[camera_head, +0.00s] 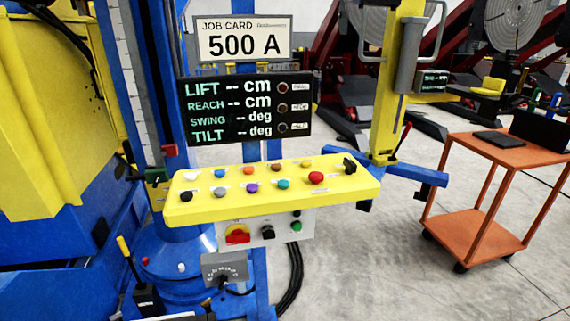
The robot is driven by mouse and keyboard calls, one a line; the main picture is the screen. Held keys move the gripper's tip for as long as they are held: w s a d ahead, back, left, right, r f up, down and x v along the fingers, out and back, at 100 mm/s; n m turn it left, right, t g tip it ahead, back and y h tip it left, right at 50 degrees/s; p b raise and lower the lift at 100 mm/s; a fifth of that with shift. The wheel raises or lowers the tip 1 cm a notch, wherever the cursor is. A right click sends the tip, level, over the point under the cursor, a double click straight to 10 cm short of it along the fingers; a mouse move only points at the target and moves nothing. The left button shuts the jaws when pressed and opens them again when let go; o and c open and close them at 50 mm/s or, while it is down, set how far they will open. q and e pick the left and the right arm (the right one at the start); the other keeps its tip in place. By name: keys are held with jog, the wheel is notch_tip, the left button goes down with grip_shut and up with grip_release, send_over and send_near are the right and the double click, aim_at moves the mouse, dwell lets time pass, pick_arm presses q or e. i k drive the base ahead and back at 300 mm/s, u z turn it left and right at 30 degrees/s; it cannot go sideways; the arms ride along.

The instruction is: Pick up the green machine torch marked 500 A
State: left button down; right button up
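No green machine torch marked 500 A can be made out in the head view. The job card (243,38) reads 500 A and stands above the black display (245,107). The display lists lift, reach, swing and tilt, each with dashes for a value. Neither of my grippers is in view.
A yellow button panel (340,192) with several coloured buttons is in the middle. A large blue and yellow machine (50,110) fills the left. A yellow post (397,95) stands right of the panel. An orange cart (480,222) is at right, with clear grey floor (375,260) before it.

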aim_at(533, 103)
jog(key=z, duration=0.95)
jog(key=i, duration=1.25)
jog(key=z, duration=1.5)
jog(key=i, duration=2.05)
jog(key=z, duration=0.15)
jog(key=i, duration=2.15)
jog(key=u, duration=0.85)
jog(key=i, duration=1)
jog(key=u, duration=1.7)
jog(key=i, duration=0.75)
jog(key=u, duration=0.6)
